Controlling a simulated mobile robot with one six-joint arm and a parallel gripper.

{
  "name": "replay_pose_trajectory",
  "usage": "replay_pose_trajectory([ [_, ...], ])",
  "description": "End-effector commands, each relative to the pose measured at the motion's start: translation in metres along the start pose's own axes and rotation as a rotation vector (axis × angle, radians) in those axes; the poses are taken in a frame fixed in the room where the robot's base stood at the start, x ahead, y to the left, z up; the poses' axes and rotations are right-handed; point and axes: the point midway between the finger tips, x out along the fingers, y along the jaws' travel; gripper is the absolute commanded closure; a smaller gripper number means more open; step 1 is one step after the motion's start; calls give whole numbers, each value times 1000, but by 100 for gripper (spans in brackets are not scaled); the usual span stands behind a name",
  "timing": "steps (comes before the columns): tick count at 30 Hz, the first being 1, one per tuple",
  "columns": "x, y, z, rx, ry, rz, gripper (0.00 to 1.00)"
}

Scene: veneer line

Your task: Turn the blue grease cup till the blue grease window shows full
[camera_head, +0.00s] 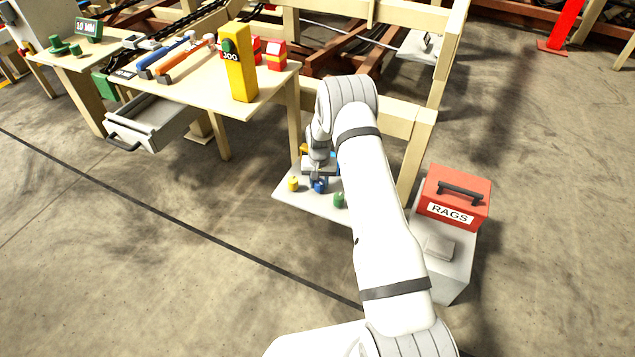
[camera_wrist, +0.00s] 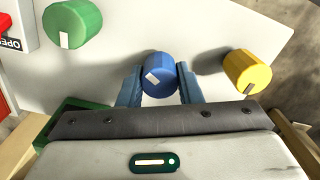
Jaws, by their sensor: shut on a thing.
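The blue grease cup (camera_wrist: 165,63) is a short blue cylinder with a white mark on its face, between a green cup (camera_wrist: 80,18) and a yellow cup (camera_wrist: 250,66) on a pale panel. My gripper (camera_wrist: 158,82) is shut on the blue cup, one finger at each side. In the head view the blue cup (camera_head: 320,187) shows just below my gripper (camera_head: 318,174). The yellow cup (camera_head: 293,184) is to its left and the green cup (camera_head: 339,200) to its right. I cannot make out the blue grease window; my arm covers part of that area.
A red RAGS box (camera_head: 468,188) stands on a grey stand right of my arm. A wooden table (camera_head: 200,92) at upper left bears tools and a yellow block (camera_head: 240,70), with an open drawer (camera_head: 150,120) below. The floor at lower left is clear.

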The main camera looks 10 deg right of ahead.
Motion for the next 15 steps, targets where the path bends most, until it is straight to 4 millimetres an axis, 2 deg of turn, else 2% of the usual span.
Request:
replay_pose_trajectory([
  [5,-2,-1,-2,-1,5,-2,91],
  [6,-2,-1,-2,-1,5,-2,66],
  [13,-1,-1,-1,-2,3,-1,48],
  [15,-1,-1,-1,-2,2,-1,46],
])
